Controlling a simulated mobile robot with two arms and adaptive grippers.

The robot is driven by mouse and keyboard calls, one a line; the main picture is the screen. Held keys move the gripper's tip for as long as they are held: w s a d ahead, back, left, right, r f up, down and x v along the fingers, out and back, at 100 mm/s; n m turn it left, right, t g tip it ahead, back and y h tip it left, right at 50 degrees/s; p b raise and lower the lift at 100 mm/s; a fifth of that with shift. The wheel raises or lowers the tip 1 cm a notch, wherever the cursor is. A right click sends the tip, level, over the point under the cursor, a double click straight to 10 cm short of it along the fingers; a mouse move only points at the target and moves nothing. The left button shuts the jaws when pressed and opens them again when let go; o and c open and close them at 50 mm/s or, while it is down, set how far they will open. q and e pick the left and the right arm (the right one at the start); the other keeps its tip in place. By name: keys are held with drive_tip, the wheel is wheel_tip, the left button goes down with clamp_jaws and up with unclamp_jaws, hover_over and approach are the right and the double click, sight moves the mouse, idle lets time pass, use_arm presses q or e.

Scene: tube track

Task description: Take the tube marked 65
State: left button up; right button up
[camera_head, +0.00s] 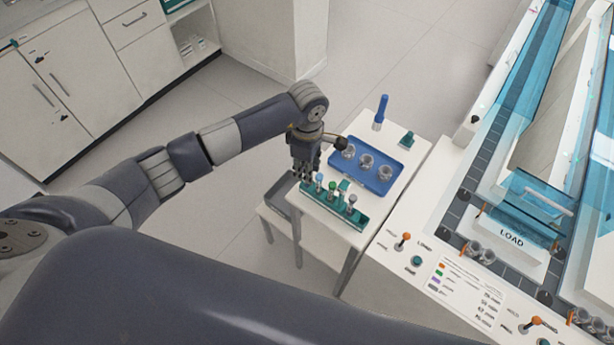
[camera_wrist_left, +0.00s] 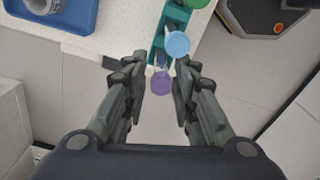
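A teal rack (camera_head: 338,212) on the small white table holds several capped tubes. In the head view I see a blue cap (camera_head: 319,177), a green cap (camera_head: 332,186) and a grey cap (camera_head: 352,199). My left gripper (camera_head: 304,172) points down at the rack's left end. In the left wrist view its open fingers (camera_wrist_left: 161,70) stand on either side of a purple-capped tube (camera_wrist_left: 161,84), with gaps between cap and fingers. The light blue cap (camera_wrist_left: 177,44) is just beyond it, close to the right finger. No number can be read on any tube. My right gripper is not in view.
A blue tray (camera_head: 396,182) with several grey cup-like holders lies behind the rack. A blue upright tube (camera_head: 381,112) and a small teal block (camera_head: 407,139) stand behind the tray. To the right is a white machine with a LOAD plate (camera_head: 511,238) and blue clear covers.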

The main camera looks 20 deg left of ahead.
use_arm(q)
drive_tip(key=c, duration=0.3)
drive_tip(key=shift+r, duration=0.1)
drive_tip(key=shift+r, duration=0.25)
wheel_tip(320, 180, up, 8)
drive_tip(key=b, duration=0.3)
drive_tip(key=shift+r, duration=0.7)
